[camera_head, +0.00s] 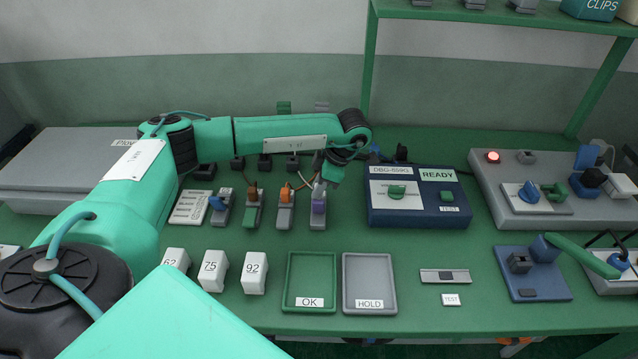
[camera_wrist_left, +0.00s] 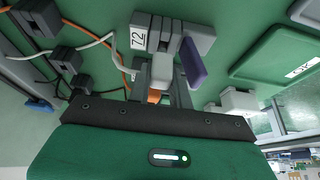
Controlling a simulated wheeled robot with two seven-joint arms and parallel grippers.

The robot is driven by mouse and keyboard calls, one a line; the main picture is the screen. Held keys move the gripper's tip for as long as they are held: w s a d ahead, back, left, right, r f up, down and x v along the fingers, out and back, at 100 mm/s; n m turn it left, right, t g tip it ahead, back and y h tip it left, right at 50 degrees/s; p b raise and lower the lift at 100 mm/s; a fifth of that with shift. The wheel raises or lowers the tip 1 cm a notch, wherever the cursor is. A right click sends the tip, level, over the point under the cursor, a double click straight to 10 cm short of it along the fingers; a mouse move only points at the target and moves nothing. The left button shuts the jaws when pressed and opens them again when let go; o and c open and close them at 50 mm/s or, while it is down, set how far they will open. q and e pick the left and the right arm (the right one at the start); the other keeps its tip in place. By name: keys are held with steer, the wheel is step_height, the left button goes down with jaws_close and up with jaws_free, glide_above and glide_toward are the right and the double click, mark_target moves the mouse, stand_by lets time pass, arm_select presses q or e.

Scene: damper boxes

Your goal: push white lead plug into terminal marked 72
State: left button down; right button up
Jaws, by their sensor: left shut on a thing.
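My left gripper (camera_head: 322,176) hangs over the back of the rightmost terminal of the row, the one with the purple lever (camera_head: 318,194). In the left wrist view, my left gripper (camera_wrist_left: 163,82) is shut on a pale plug (camera_wrist_left: 162,70), the white lead plug. The grey terminal (camera_wrist_left: 172,32) just ahead carries a label (camera_wrist_left: 138,37) that appears to read 72, and its purple lever (camera_wrist_left: 193,62) stands beside the plug. A white lead (camera_wrist_left: 98,42) curves towards the gripper. The plug's tip is hidden, so I cannot tell whether it is inside the terminal. My right gripper is out of view.
Terminals with blue (camera_head: 217,203), green (camera_head: 253,193) and orange (camera_head: 285,194) levers stand close on the left. An orange wire (camera_wrist_left: 122,68) runs near the gripper. A blue tester (camera_head: 415,212) is just right. Green (camera_head: 309,257) and grey (camera_head: 369,258) trays lie in front.

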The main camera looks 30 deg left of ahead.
arm_select(q)
steer(key=shift+f+b, duration=0.35)
steer(key=shift+f, duration=0.1)
steer(key=shift+f+b, duration=0.35)
steer(key=shift+f, duration=0.15)
steer(key=shift+a+f, duration=0.1)
steer(key=shift+s+a+f, duration=0.1)
steer(key=shift+f, duration=0.2)
steer(key=shift+f+b, duration=0.1)
steer(key=shift+b, duration=0.25)
